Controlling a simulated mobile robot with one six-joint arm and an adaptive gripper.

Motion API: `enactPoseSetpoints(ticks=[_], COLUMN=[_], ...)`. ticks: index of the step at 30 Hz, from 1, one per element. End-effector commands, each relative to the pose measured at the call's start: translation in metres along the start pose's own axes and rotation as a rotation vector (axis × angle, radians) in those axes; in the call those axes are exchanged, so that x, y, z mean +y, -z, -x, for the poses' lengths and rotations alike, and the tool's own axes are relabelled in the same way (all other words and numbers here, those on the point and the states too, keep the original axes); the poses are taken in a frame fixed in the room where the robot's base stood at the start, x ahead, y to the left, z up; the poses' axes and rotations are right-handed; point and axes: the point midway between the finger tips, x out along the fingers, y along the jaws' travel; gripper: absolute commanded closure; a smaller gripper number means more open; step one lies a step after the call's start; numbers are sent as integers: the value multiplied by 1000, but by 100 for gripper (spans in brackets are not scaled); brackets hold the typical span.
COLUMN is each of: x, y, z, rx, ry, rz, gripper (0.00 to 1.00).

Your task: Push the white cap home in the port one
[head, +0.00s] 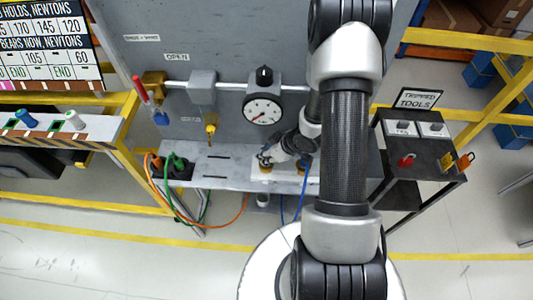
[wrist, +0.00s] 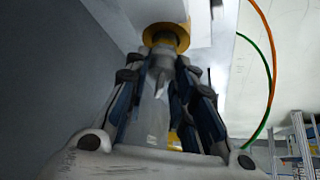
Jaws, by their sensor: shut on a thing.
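My gripper (wrist: 160,75) is shut on a pale, greyish-white piece, the white cap (wrist: 162,58), at its fingertips. The cap is up against a yellow-ringed port (wrist: 178,33) on a white block in the wrist view. Whether it is partly or fully seated is hidden by the fingers. In the head view my gripper (head: 267,158) is at the left of two yellow-ringed spots on the bench's white block (head: 283,173). The cap itself cannot be made out there. Which port carries the number one cannot be read.
A dial gauge (head: 263,110) and a grey box (head: 202,87) sit on the panel behind. Green and black connectors (head: 178,165) with orange and green cables lie to the left. A tripped-tools stand (head: 420,150) is at the right, a rack with coloured caps (head: 50,125) at the left.

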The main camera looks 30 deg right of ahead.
Motion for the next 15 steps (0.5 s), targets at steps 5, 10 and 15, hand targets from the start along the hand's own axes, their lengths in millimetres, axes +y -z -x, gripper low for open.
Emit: enactPoseSetpoints(ticks=[5, 10, 15], x=[0, 0, 0], y=[-1, -2, -2], z=[-2, -3, -4], rx=[0, 0, 0], ry=[0, 0, 0], rz=[0, 0, 0], gripper=[100, 100, 100])
